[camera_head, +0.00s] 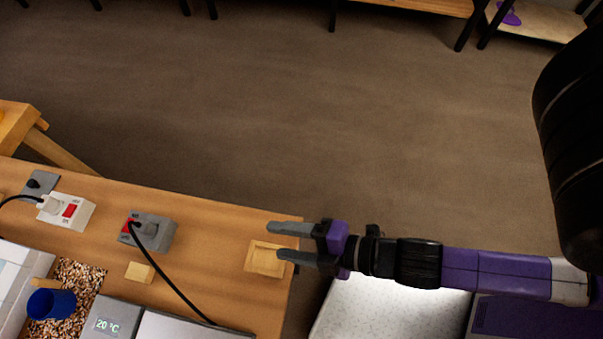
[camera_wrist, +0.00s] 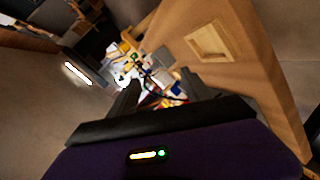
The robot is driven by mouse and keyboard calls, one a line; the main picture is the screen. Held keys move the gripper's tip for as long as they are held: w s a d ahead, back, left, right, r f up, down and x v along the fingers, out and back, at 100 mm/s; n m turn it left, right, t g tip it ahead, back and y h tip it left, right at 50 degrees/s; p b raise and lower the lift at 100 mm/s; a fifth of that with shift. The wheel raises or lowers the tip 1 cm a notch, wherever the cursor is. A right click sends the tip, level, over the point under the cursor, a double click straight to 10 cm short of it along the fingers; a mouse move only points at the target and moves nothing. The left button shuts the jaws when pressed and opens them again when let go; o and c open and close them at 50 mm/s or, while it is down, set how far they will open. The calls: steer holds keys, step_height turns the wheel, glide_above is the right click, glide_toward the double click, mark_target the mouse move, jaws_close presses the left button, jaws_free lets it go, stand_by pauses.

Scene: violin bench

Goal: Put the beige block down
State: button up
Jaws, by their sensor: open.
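A small beige block (camera_head: 140,271) lies on the wooden bench, left of the black cable. My gripper (camera_head: 276,241) is open, with nothing between its fingers, at the bench's right end. It is well to the right of the block and apart from it. A shallow square wooden tray (camera_head: 252,265) lies just below the fingers in the head view, and its recess looks empty. In the wrist view the tray (camera_wrist: 192,44) is up and right of my open fingers (camera_wrist: 160,80). I cannot make out the block there.
A grey switch box (camera_head: 160,234) with a cable and a white switch box (camera_head: 80,213) stand on the bench (camera_head: 215,235). A blue cup (camera_head: 50,304) and a grey device reading 20 °C (camera_head: 120,322) are at lower left. Bare wood lies between grey box and tray.

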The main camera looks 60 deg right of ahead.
steer(key=shift+o, duration=0.5)
steer(key=s+d+r+m+h, duration=0.1)
steer(key=s+d+r+m, duration=0.1)
steer(key=r+m, duration=0.3)
steer(key=s+d+r+m+t+h, duration=0.1)
steer(key=s+d+r+m+h, duration=0.1)
steer(key=m, duration=0.8)
step_height(320, 180, up, 3)
steer(key=s+d, duration=0.1)
steer(key=s, duration=0.1)
steer(key=shift+s+d+r+t, duration=0.2)
steer(key=shift+s+t, duration=0.1)
steer(key=shift+s, duration=0.1)
steer(key=shift+f, duration=0.1)
